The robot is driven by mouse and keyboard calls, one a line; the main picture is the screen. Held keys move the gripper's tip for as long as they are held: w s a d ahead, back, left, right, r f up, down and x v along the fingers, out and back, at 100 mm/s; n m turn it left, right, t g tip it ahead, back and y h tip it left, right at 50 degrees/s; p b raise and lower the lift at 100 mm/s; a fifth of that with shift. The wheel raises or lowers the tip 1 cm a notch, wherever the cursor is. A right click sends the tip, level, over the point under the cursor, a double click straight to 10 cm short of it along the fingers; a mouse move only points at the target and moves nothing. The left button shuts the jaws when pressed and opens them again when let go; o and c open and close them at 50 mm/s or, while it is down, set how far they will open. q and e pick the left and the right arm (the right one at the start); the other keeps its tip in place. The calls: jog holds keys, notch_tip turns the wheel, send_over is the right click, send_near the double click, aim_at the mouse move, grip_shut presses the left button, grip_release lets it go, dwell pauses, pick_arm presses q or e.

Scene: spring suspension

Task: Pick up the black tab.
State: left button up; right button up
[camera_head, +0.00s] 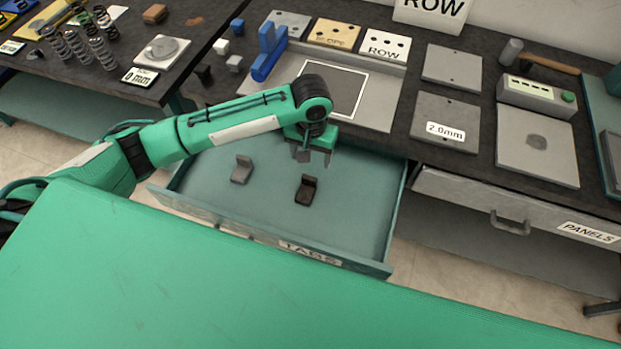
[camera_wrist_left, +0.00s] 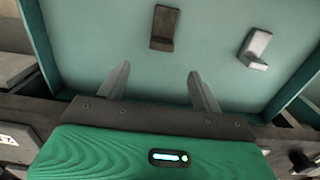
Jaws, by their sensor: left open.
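The black tab (camera_head: 306,190) is a small dark L-shaped piece lying in the open drawer marked TABS (camera_head: 310,254). It also shows in the left wrist view (camera_wrist_left: 164,28), ahead of the fingertips and roughly between their lines. A grey tab (camera_head: 242,169) lies to its left in the head view, and at the upper right in the left wrist view (camera_wrist_left: 256,47). My left gripper (camera_head: 314,156) is open and empty above the back part of the drawer, apart from both tabs. My right gripper is not in view.
The workbench edge runs close behind my left gripper. On the bench are a tray with a white-outlined square (camera_head: 385,118), blue blocks (camera_head: 268,52) and grey plates (camera_head: 452,68). A shut PANELS drawer (camera_head: 450,191) is at the right. The drawer floor around the tabs is clear.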

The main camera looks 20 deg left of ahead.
pick_arm(q)
send_over(310, 177)
jog(key=f, duration=0.5)
jog(key=shift+s+d, duration=0.15)
jog(key=shift+s, duration=0.1)
notch_tip(310, 177, down, 3)
jog(key=shift+w+p, duration=0.1)
jog(key=shift+p, duration=0.4)
jog(key=f, duration=0.3)
jog(key=shift+w+a+f+p, duration=0.2)
jog(key=shift+f+p, duration=0.15)
jog(key=shift+p, duration=0.05)
jog(key=shift+f, duration=0.4)
jog(key=c, duration=1)
jog(key=shift+c, duration=0.7)
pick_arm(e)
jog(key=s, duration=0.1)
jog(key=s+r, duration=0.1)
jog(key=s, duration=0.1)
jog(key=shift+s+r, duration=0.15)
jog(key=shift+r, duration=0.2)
